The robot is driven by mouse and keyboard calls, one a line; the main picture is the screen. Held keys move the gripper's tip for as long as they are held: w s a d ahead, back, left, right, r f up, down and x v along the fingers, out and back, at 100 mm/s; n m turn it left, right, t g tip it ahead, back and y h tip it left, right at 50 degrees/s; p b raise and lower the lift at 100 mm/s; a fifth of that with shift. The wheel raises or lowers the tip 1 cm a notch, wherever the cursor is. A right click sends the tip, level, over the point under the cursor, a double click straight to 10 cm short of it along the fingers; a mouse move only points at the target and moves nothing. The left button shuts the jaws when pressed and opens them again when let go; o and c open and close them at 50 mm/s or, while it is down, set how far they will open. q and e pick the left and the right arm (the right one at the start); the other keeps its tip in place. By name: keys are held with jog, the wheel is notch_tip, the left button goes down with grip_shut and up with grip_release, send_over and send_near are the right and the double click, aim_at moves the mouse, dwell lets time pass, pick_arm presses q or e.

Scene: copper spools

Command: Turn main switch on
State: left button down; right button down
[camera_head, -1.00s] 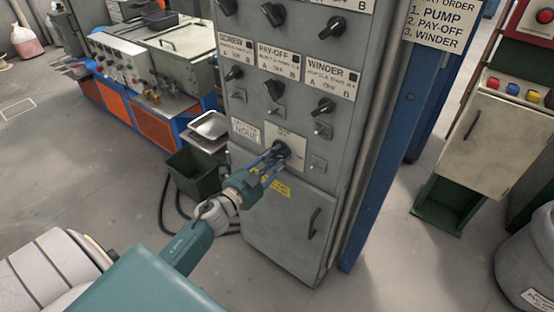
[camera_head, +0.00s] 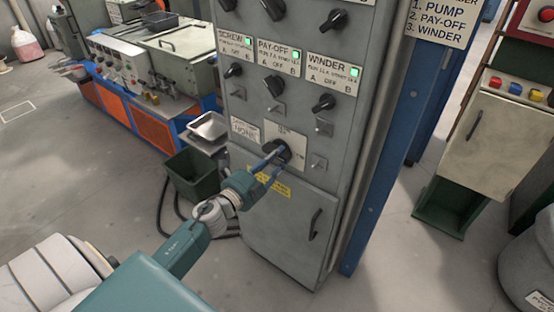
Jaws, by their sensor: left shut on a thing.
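The main switch (camera_head: 284,150) is a black rotary knob on a pale plate low on the grey control cabinet (camera_head: 286,219). My left gripper (camera_head: 270,160) is shut on this knob, its blue fingers reaching it from the lower left. The fingers partly cover the knob and the plate's lettering. My right gripper is not in view.
Black selector knobs and small toggle switches fill the panel above. A dark green bin (camera_head: 192,176) stands left of the cabinet, near black cables. A blue post (camera_head: 385,165) borders the cabinet on the right. A grey drum (camera_head: 530,262) stands at far right.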

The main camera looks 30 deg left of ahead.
pick_arm(q)
jog(key=shift+f, duration=0.1)
jog(key=c, duration=1.4)
grip_release()
jog(key=s, duration=0.8)
jog(key=s+a, duration=0.1)
jog(key=s, duration=0.3)
